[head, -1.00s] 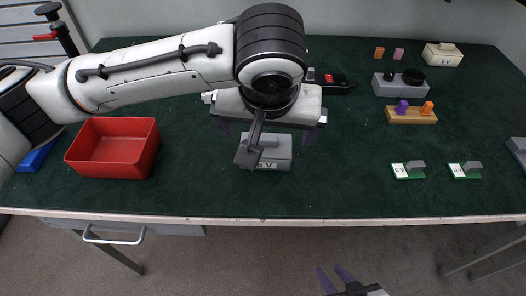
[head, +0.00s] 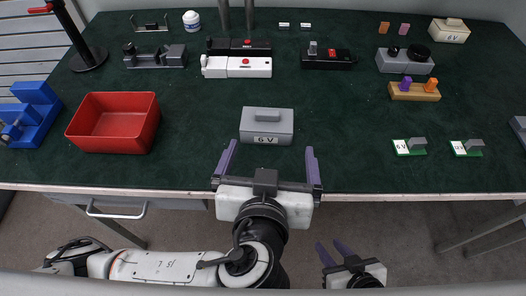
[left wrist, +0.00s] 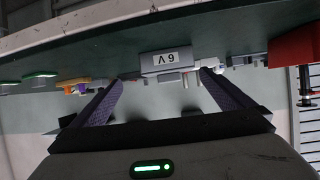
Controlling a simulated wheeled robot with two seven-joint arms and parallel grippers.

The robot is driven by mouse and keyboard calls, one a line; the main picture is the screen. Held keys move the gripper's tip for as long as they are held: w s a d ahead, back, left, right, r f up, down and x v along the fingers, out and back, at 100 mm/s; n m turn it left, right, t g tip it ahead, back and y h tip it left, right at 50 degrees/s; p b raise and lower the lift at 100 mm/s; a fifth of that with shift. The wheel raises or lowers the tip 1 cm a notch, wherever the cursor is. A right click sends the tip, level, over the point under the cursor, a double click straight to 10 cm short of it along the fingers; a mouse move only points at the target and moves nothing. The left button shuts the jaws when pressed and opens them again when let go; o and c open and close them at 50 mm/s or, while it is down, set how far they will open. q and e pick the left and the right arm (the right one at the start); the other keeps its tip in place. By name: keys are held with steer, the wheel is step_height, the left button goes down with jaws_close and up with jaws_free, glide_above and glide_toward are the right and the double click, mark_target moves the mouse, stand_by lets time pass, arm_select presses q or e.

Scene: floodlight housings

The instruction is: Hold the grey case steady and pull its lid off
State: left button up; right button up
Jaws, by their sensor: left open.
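In the left wrist view the case (left wrist: 165,61) appears upside down, ahead and between the finger lines. My right gripper (head: 330,243) hangs low in front of the bench, fingers apart and empty.
A red bin (head: 112,143) stands left of the case, and a blue fixture (head: 36,117) is further left. White (head: 236,67) and black devices lie behind. A grey box with black knobs (head: 405,62), a wooden block with pegs (head: 414,92) and green boards (head: 409,147) are right. Mat around the case is clear.

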mark_target(266, 131)
arm_select(q)
steer(key=shift+a+r, duration=0.1)
steer(key=shift+a, duration=0.5)
steer(key=shift+w+t, duration=0.3)
steer(key=shift+w, duration=0.1)
steer(key=x, duration=1.1)
steer(key=shift+a+f, duration=0.2)
steer(key=c, duration=0.9)
steer(key=o, duration=0.9)
steer(key=shift+s, duration=0.1)
steer(key=v, duration=1.2)
steer(key=shift+d+r, duration=0.1)
steer(key=shift+d, duration=0.1)
